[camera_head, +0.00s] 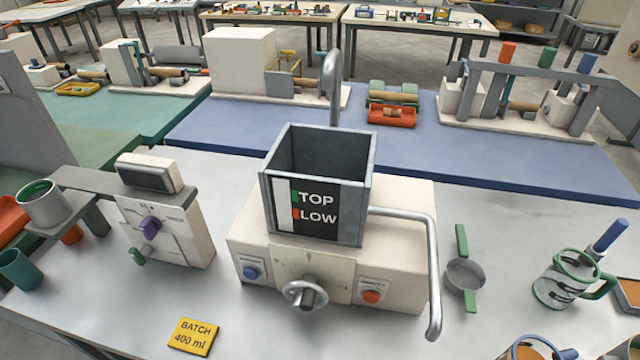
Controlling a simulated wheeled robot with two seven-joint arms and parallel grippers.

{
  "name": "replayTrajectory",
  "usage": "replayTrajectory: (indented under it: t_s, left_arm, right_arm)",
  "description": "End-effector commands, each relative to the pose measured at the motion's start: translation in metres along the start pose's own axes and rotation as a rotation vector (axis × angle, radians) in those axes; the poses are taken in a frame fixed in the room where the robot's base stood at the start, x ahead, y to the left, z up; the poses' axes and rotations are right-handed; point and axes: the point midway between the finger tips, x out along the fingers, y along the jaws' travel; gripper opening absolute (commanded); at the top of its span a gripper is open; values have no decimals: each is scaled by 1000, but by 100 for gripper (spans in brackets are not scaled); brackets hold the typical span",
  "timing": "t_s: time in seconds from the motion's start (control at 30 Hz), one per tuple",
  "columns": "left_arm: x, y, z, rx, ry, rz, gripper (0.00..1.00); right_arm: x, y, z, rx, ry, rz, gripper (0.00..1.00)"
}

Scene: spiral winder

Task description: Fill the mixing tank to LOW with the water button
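The mixing tank (280,215) is an open grey box on a cream machine base (410,245), in the middle of the head view. Its front has a black panel with a green mark beside TOP and a red mark beside LOW (318,216). A grey curved spout (331,80) stands behind it. No water shows inside; the tank floor is hidden. A blue button (251,272) is on the left of the base's front and an orange button (371,296) on the right. I cannot read their labels. Neither gripper is in view.
A bent metal pipe (434,270) comes out on the tank's right. A dispenser with a metal cup (43,203) stands at left. A yellow BATCH 400 ml card (193,337), a strainer (465,277) and mugs (563,280) are on the grey table.

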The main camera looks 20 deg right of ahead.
Motion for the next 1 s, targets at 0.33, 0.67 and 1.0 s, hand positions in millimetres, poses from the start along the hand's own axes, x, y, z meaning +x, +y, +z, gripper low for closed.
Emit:
replayTrajectory:
  t_s: [0.33, 0.67, 1.0]
  left_arm:
    - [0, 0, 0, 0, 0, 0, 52]
    - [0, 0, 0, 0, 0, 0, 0]
    - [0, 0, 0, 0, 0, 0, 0]
  right_arm:
    - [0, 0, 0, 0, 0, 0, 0]
    - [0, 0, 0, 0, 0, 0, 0]
    - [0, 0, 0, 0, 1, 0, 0]
